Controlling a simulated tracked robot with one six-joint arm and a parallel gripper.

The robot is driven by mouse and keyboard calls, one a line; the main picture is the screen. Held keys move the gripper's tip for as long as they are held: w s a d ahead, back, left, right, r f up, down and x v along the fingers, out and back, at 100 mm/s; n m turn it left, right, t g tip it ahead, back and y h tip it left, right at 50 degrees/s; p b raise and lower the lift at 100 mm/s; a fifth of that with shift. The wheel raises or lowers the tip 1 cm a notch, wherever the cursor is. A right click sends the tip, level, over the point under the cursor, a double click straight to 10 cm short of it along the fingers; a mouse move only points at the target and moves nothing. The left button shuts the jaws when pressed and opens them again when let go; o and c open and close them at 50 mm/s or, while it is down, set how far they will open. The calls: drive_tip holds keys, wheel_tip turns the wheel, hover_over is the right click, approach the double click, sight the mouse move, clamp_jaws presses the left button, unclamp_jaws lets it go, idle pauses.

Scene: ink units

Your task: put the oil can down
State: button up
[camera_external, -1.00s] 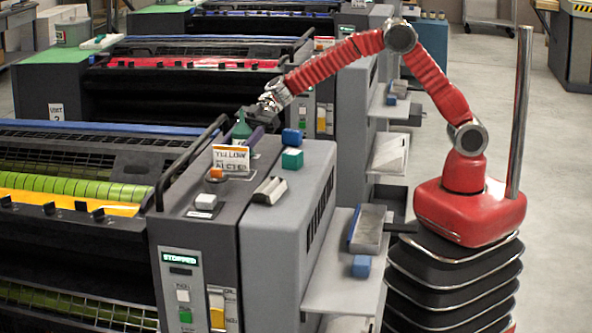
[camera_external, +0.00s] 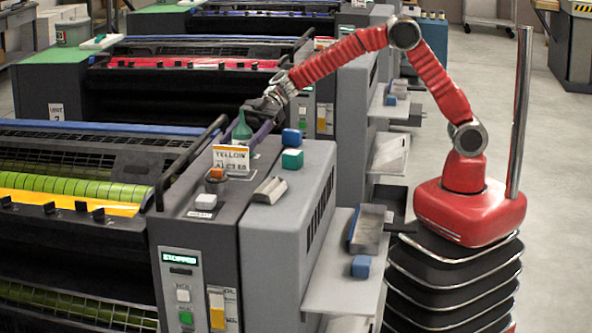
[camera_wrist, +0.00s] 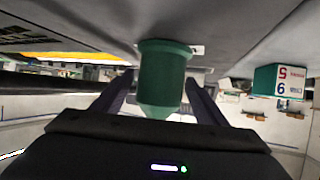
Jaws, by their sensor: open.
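The green oil can (camera_external: 242,130) stands upright on the dark top of the near press unit's console (camera_external: 205,187), behind the YELLOW sign. In the wrist view the oil can (camera_wrist: 163,75) shows upside down, with its wide base against the grey surface. My gripper (camera_external: 256,122) is at the can, reaching in from the right. In the wrist view my gripper's dark fingers (camera_wrist: 160,92) are spread to either side of the can, with a gap at each side. The far side of the can is hidden.
The YELLOW sign (camera_external: 231,159) stands just in front of the can. A black rail (camera_external: 190,163) runs along the left edge. A grey holder (camera_external: 270,190) lies nearer the front.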

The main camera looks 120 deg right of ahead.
drive_tip(key=v, duration=0.9)
drive_tip(key=shift+d, duration=0.1)
idle(0.4)
drive_tip(key=s+a+r+m+t+h, duration=0.1)
drive_tip(key=s+a+r+m+h, duration=0.1)
drive_tip(key=a+r+h, duration=0.35)
drive_tip(key=s+a+r+m+t+h, duration=0.1)
drive_tip(key=a+r+m+h, duration=0.15)
drive_tip(key=r, duration=0.65)
drive_tip(key=s+a+f+g+y, duration=0.1)
drive_tip(key=s+a+f, duration=0.4)
drive_tip(key=s, duration=0.5)
drive_tip(key=s+a+f+g+y, duration=0.1)
drive_tip(key=s+a+f+g, duration=0.3)
drive_tip(key=s+a, duration=0.5)
drive_tip(key=s+a+f+g+y, duration=0.1)
drive_tip(key=s+a+f+g, duration=0.2)
drive_tip(key=s+a+f, duration=0.3)
drive_tip(key=s+a, duration=0.1)
drive_tip(key=s, duration=0.4)
drive_tip(key=shift+s+f, duration=0.25)
drive_tip(key=shift+f, duration=0.05)
